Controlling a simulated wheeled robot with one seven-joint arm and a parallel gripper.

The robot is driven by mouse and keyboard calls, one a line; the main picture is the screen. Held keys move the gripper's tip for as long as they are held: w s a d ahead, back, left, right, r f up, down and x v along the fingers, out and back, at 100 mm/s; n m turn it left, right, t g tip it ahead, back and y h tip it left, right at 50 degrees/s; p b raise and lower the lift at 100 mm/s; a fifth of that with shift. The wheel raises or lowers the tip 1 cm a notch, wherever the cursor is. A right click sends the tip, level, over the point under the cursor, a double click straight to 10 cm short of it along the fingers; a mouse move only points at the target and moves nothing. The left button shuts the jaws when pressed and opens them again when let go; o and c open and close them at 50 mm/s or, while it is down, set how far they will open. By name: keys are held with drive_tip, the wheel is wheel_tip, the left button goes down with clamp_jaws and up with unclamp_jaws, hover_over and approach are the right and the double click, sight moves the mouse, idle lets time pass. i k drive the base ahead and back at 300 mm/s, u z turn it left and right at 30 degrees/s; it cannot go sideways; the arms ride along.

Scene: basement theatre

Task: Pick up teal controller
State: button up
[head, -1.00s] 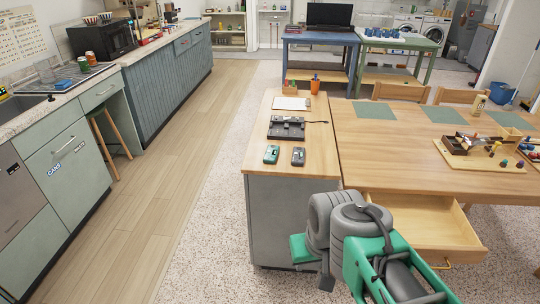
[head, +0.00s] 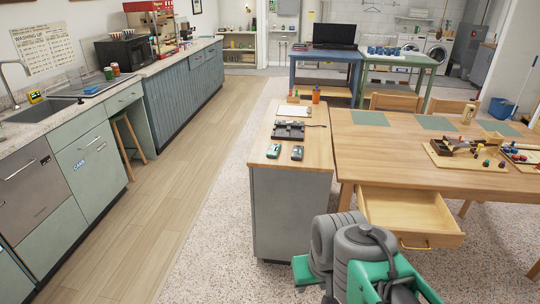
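A teal controller (head: 273,151), small and boxy with a dark part on its face, lies near the front edge of the wooden top of a grey cabinet (head: 291,215). A similar, darker device (head: 297,153) lies just to its right, with a small gap between them. My arm's grey and green links fill the bottom of the head view, in front of the cabinet and well short of the controller. I cannot make out my gripper's fingers in this view.
Behind the controllers lie a black device (head: 289,131), a pale board (head: 292,110) and an orange cup (head: 316,95). A wooden table (head: 400,158) with an open drawer (head: 409,215) stands at right. The wooden floor (head: 185,175) at left is clear.

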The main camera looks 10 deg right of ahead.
sight(272, 154)
drive_tip(key=u, duration=0.65)
drive_tip(key=i, duration=0.85)
drive_tip(key=u, duration=0.65)
drive_tip(key=i, duration=1.75)
drive_tip(key=z, duration=1.4)
drive_tip(key=i, duration=0.55)
drive_tip(key=z, duration=0.45)
